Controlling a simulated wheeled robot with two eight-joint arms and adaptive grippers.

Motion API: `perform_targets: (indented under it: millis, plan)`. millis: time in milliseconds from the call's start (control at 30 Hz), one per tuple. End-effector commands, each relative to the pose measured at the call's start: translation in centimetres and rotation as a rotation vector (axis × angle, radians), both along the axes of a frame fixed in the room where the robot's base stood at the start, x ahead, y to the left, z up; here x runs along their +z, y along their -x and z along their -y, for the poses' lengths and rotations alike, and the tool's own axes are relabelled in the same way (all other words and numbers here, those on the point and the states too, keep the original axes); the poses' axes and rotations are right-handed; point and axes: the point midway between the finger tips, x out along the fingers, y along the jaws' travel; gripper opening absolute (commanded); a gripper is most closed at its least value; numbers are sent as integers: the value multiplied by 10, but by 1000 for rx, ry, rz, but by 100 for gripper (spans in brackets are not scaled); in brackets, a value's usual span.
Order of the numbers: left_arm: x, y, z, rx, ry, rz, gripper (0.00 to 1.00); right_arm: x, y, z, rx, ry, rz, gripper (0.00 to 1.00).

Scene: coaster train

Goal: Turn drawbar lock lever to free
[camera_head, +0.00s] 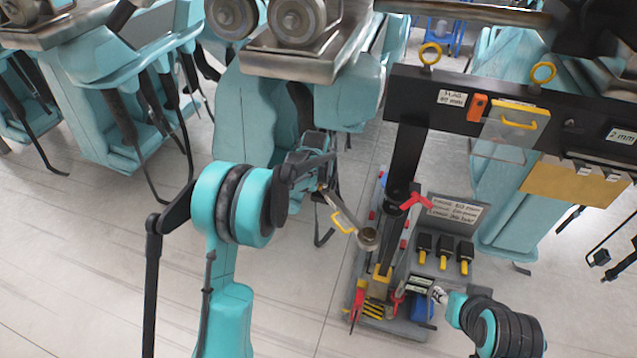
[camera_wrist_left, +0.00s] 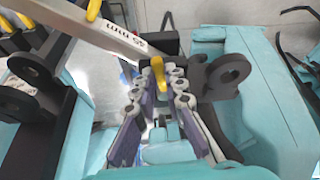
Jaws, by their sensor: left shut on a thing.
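My left gripper (camera_head: 322,190) hangs left of the black post and is shut on a yellow grip of a pale bar (camera_head: 352,222). The bar slopes down right to a round metal end. In the left wrist view, the yellow grip (camera_wrist_left: 158,72) sits between the fingertips and the pale bar (camera_wrist_left: 110,35) crosses beyond. A red three-armed lever (camera_head: 416,201) is on the black post, right of the gripper and apart from it. Red handles (camera_head: 357,303) stand low at the base. I cannot tell which is the drawbar lock lever. My right gripper (camera_head: 438,294) is by the base; its jaws are unclear.
A black crossbeam (camera_head: 550,110) with labels and yellow rings spans the upper right. A grey base plate (camera_head: 424,262) holds several black-and-yellow pieces and a blue block (camera_head: 421,308). Teal coaster cars (camera_head: 260,120) stand behind.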

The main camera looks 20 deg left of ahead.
Motion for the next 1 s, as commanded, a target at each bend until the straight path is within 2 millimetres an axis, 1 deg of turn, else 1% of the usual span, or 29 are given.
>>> perform_targets:
  millis: [33,200,500,800,1000]
  plan:
    - [-2,-1,3,32,0,1,0,-4,0,0,0,0,0,40]
    - [-2,-3,11,182,-1,2,0,-13,0,0,0,0,0,40]
    - [-1,-10,25,468,-2,2,0,-24,0,0,0,0,0,40]
    - [0,-20,36,746,-1,1,0,-30,0,0,0,0,0,40]
    - [0,-27,41,898,0,2,0,-31,0,0,0,0,0,40]
